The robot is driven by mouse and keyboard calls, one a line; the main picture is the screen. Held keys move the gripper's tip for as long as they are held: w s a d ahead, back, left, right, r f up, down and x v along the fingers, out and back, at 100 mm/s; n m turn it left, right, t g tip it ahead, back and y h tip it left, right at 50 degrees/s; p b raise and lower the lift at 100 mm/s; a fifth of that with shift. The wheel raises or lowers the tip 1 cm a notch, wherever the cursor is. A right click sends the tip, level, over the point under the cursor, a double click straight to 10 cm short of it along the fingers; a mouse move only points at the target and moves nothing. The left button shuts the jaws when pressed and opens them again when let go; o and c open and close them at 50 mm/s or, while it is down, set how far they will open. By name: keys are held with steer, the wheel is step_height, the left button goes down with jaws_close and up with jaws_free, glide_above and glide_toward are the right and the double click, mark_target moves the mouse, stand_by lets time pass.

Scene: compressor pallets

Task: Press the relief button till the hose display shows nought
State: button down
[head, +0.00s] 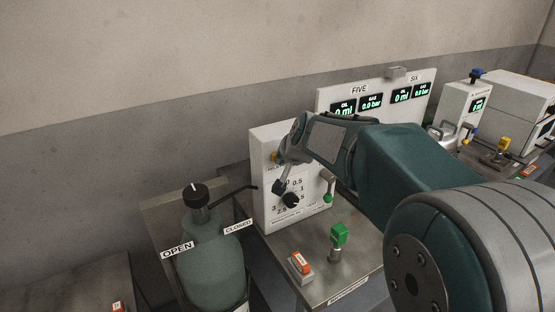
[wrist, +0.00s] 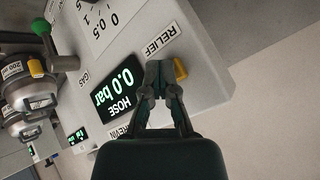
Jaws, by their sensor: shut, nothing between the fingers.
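The white control panel (head: 262,205) stands on a metal bench, with a dial on its front. In the wrist view the panel appears turned, and its hose display (wrist: 118,88) reads 0.0 bar. The relief label (wrist: 157,41) is beside the yellow relief button (wrist: 181,70). My gripper (wrist: 159,66) is shut and empty, its fingertips overlapping the button's edge in that view. I cannot tell whether they touch or press it. In the head view my gripper (head: 280,184) is in front of the panel, and my arm hides its upper right part.
A green-handled valve (head: 338,238) and an orange switch (head: 300,264) stand on the bench before the panel. A green-grey bottle (head: 213,250) with a black knob is at the left, beside open and closed labels. A display board (head: 326,98) stands behind.

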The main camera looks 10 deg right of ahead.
stand_by(0.4)
steer(key=shift+s+d, duration=0.3)
steer(key=shift+s, duration=0.6)
steer(key=s, duration=0.1)
steer(key=s+d, duration=0.1)
steer(key=s, duration=0.2)
steer(key=shift+s+d, duration=0.25)
steer(key=shift+s, duration=0.15)
steer(key=s+f+n+g+h, duration=0.1)
steer(key=s+f+n+g, duration=0.2)
steer(key=s, duration=2.2)
steer(key=shift+s+a+n+h, duration=0.25)
steer(key=shift+a+n+h, duration=0.15)
steer(key=shift+n, duration=0.6)
